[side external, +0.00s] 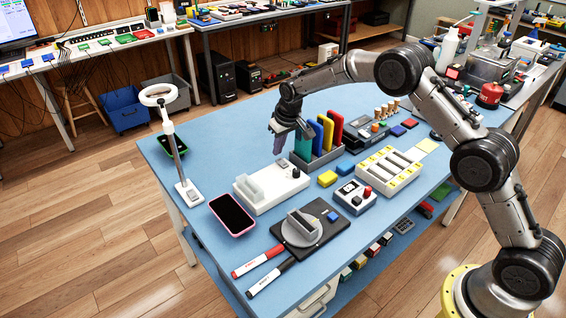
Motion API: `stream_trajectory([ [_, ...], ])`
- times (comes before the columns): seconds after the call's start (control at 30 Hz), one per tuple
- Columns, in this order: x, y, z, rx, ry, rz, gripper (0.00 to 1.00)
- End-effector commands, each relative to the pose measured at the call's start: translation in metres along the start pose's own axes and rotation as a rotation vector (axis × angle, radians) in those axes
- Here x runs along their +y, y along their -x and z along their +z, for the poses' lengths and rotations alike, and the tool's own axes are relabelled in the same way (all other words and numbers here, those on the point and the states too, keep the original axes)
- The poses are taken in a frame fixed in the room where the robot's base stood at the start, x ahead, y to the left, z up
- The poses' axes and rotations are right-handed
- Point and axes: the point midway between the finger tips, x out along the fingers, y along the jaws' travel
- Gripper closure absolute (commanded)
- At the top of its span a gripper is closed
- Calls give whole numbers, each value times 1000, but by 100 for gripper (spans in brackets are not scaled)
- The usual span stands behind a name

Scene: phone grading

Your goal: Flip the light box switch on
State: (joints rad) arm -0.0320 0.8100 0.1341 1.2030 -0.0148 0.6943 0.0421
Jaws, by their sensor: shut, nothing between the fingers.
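A white low box (268,190) lies near the middle of the blue table, with a pale block standing on its left part. It looks like the light box, though I see no clear label or glow. A small dark knob or switch (296,173) sits at its right end; its on or off position is too small to tell. My gripper (279,147) points down above and behind the box, left of the upright coloured panels. It is shut and empty, and appears apart from the switch.
Coloured panels (336,127) stand in a grey rack close to the right of my gripper. A pink-edged phone (232,214) lies in front of the box. A ring lamp (158,95) stands at the left edge. A dark device with a round dial (301,228) lies in front.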

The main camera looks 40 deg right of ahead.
Motion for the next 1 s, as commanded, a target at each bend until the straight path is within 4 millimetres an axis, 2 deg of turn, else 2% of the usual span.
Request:
stream_trajectory([
  [1.0, 0, -14, 4, -1, 0, 0, 100],
])
